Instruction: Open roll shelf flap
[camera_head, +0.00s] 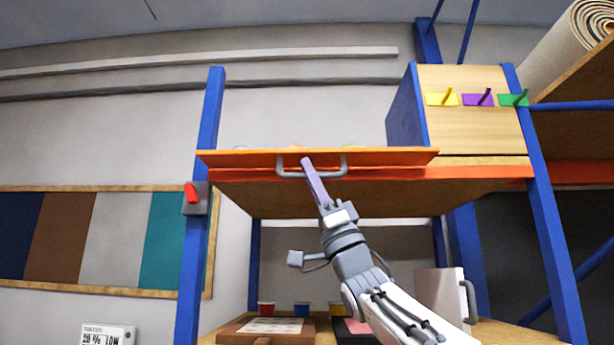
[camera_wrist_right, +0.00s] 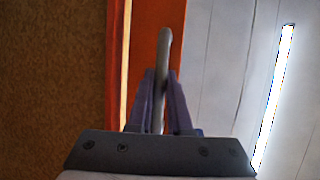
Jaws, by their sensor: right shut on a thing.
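The orange roll shelf flap (camera_head: 232,158) runs along the front edge of the raised shelf in the head view, as a thin strip seen from below. It seems to lean out toward me; its exact angle is hard to tell. A grey bar handle (camera_head: 328,174) sits on its face. My right gripper (camera_head: 308,166) reaches up from below, its purple fingers shut on the handle. In the right wrist view the handle (camera_wrist_right: 163,60) stands between the fingers (camera_wrist_right: 159,95), with the orange flap (camera_wrist_right: 148,40) behind it. My left gripper is in neither view.
Blue posts (camera_head: 200,230) stand at both sides of the shelf. A wooden panel with coloured hooks (camera_head: 482,98) stands right of the flap. Cups (camera_head: 301,310) and a grey-handled white item (camera_head: 440,293) stand on the lower surface.

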